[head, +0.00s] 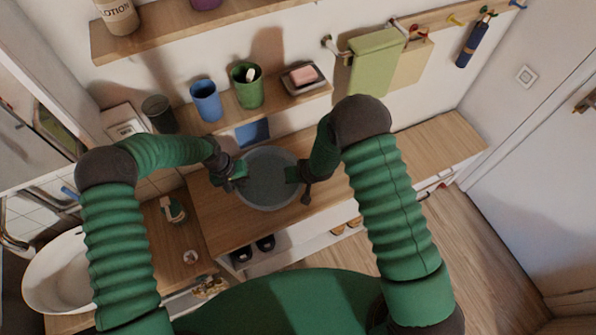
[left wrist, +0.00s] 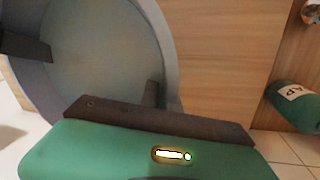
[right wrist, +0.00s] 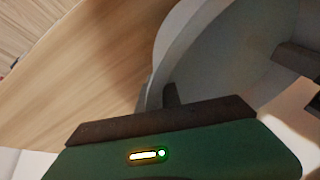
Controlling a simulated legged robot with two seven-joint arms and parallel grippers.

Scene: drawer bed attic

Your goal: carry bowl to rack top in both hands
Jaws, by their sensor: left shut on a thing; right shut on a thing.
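A round grey-blue bowl (head: 268,184) is over the wooden rack top (head: 334,192), between my two grippers. My left gripper (head: 238,178) is shut on the bowl's left rim. My right gripper (head: 296,178) is shut on its right rim. The bowl's inside looks empty and it appears roughly level. In the left wrist view the bowl (left wrist: 105,50) fills the upper left, with the rim at the jaws. In the right wrist view the bowl (right wrist: 215,60) fills the upper right. I cannot tell whether its base touches the rack top.
A shelf behind the bowl holds a blue cup (head: 206,100), a green cup (head: 247,88) and a soap dish (head: 304,78). A green towel (head: 375,62) hangs above. A sink basin (head: 62,278) and a soap bottle (head: 173,209) stand left. The rack top's right part (head: 435,145) is clear.

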